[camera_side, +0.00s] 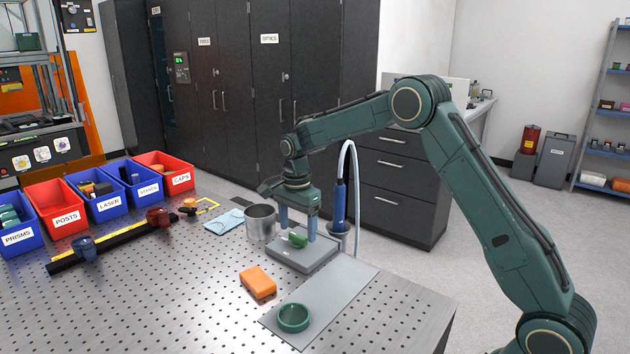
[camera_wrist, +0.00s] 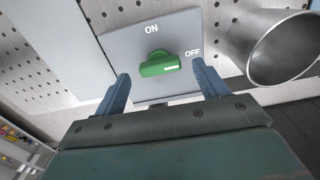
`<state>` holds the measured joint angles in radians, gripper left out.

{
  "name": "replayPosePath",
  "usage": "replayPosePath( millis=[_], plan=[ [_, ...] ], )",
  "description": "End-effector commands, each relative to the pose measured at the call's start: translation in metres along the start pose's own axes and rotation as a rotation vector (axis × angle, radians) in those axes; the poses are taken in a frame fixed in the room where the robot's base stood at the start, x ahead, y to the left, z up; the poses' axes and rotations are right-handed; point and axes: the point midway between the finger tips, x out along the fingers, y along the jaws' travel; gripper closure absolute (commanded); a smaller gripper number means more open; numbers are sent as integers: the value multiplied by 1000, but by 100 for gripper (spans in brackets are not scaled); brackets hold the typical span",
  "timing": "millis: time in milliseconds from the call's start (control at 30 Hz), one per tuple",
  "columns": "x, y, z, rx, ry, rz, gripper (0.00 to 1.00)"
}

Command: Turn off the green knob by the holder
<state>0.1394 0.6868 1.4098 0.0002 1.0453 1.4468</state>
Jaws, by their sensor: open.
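The green knob (camera_side: 298,239) sits on a grey plate (camera_side: 318,257) on the perforated table. In the wrist view the knob (camera_wrist: 160,64) has a white mark at its right end, and the plate (camera_wrist: 120,48) reads ON above the knob and OFF to its right. The white mark points right, a little below the OFF label. My gripper (camera_side: 298,232) is above the plate with its fingers down. In the wrist view my gripper (camera_wrist: 160,85) is open, one finger on each side of the knob, with gaps between. Whether the fingertips reach knob height is unclear.
A metal cup (camera_side: 261,222) stands close left of the plate; a blue tool in a holder (camera_side: 340,205) stands close behind right. An orange block (camera_side: 258,282) and a green ring (camera_side: 293,317) on a grey mat (camera_side: 345,290) lie in front. Labelled bins (camera_side: 55,222) stand left.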

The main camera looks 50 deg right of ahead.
Motion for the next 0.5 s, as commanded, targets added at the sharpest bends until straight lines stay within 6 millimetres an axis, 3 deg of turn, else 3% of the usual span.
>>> replayPosePath(
  millis=[500],
  plan=[
    [-84, -1, 0, 2, 1, -6, 27]
  ],
)
